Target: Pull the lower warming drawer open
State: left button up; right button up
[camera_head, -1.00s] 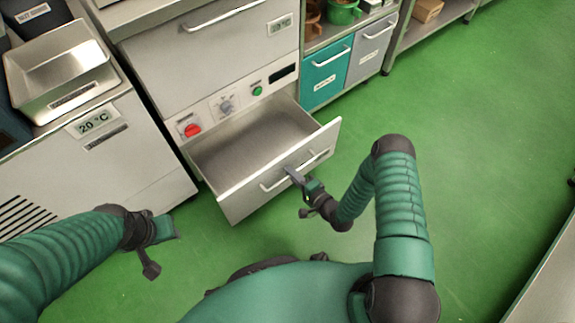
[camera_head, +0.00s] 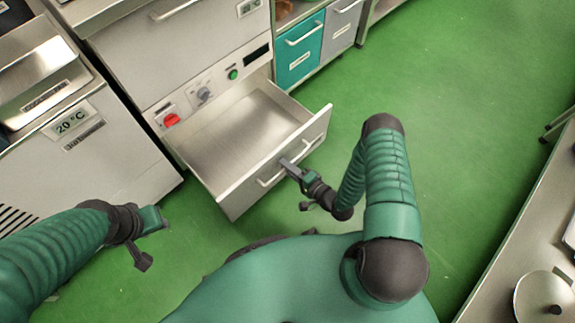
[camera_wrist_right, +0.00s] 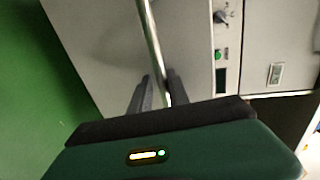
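The lower warming drawer (camera_head: 240,130) is pulled out of the steel unit and stands well open. Its inside looks empty. A bar handle (camera_head: 312,146) runs along its front. My right gripper (camera_head: 287,165) is at this handle. In the right wrist view the bar (camera_wrist_right: 152,45) passes between the two fingers (camera_wrist_right: 160,92), which are close around it. My left gripper (camera_head: 153,218) hangs over the floor at the left, apart from the drawer and empty; its finger opening cannot be made out.
A control panel with a red knob (camera_head: 171,120) and green button (camera_head: 233,74) sits above the drawer. A closed upper drawer (camera_head: 165,45) is over it. A cabinet marked 20 °C (camera_head: 72,121) stands left. Green floor (camera_head: 450,90) is clear to the right; a steel table (camera_head: 500,285) edges in at lower right.

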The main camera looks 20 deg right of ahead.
jog(key=shift+r, duration=0.15)
jog(key=shift+d, duration=0.1)
jog(key=p+v, duration=0.5)
jog(key=v, duration=1.1)
jog(key=shift+s+p, duration=0.35)
jog(key=shift+p, duration=0.05)
jog(key=shift+w+d, duration=0.1)
jog(key=shift+d, duration=0.05)
